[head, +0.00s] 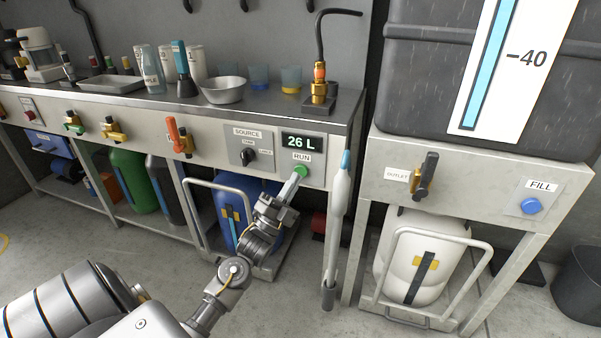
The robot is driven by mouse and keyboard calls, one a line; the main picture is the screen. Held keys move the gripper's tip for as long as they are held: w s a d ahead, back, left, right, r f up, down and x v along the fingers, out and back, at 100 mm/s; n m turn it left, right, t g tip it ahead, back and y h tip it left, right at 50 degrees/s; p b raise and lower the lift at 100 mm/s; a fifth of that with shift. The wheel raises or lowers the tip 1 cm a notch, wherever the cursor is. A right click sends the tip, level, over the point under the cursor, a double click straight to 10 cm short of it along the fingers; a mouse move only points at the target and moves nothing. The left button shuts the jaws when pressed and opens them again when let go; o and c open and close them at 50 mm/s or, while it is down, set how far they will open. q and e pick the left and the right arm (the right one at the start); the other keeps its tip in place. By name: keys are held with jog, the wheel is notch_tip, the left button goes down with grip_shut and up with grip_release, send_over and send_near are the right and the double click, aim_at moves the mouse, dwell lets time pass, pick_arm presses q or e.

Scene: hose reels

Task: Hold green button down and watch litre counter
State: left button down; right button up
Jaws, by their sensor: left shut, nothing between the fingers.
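The green button (301,170) sits under the RUN label on the front panel of the bench. The litre counter (301,142) above it reads 26 L. My left gripper (294,182) is shut and empty, its fingertips at the lower edge of the green button. They look to be touching it, but how far the button is pressed cannot be told. My right gripper is not in view.
A SOURCE selector knob (250,155) is left of the counter. A grey-blue wand (341,175) hangs at the bench's right end. Further right are a dark OUTLET lever (426,176) and a blue FILL button (532,206). A blue canister (232,200) stands below the panel.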

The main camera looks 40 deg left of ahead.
pick_arm(q)
jog(key=shift+w+a, duration=0.15)
jog(key=shift+w, duration=0.3)
dwell(0.5)
jog(key=shift+w, duration=0.15)
jog(key=shift+w+a, duration=0.2)
jog(key=shift+w, duration=0.1)
dwell(0.4)
dwell(0.5)
dwell(0.7)
dwell(0.6)
